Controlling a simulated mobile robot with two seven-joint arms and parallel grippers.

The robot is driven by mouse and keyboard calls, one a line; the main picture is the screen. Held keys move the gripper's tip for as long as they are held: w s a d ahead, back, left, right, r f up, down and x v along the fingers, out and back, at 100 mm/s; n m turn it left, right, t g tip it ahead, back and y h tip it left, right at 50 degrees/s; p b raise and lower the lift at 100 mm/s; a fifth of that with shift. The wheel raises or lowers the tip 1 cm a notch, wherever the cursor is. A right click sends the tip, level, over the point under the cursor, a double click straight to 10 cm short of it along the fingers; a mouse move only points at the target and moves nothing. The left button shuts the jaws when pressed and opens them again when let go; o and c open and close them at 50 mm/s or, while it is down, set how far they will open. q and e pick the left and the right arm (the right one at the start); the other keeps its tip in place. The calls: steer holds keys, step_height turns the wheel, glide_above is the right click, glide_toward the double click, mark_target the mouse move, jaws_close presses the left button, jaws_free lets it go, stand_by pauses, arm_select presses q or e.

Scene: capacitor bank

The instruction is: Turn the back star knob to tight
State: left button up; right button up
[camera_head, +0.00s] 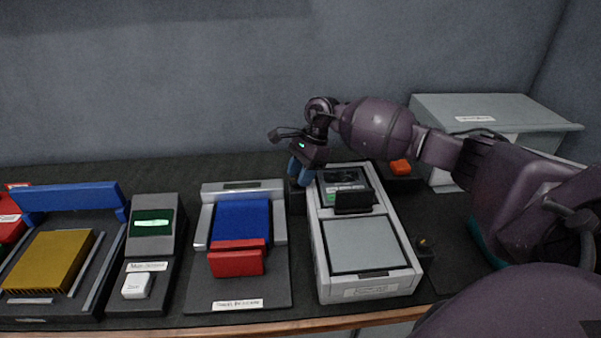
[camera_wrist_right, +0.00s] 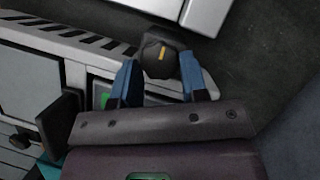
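The grey capacitor bank box (camera_head: 368,292) stands on the dark bench, with a dark panel at its back end and a pale square plate in front. One dark knob (camera_head: 424,243) with a yellow mark sits beside its right side near the front. My right gripper (camera_head: 299,172) reaches down at the box's back left corner and hides what is there in the head view. In the right wrist view, a dark knob (camera_wrist_right: 159,57) with a yellow mark lies between the blue fingertips of my right gripper (camera_wrist_right: 160,78). The fingers are apart on either side; contact is unclear. My left gripper is not in view.
A travel-measuring unit (camera_head: 237,304) with blue and red blocks stands just left of the box. A grey display unit (camera_head: 155,212) is farther left. An orange block (camera_head: 400,167) and a pale grey cabinet (camera_head: 460,105) are behind right. The wall is close behind the bench.

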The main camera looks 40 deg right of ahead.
steer(key=shift+c, duration=1)
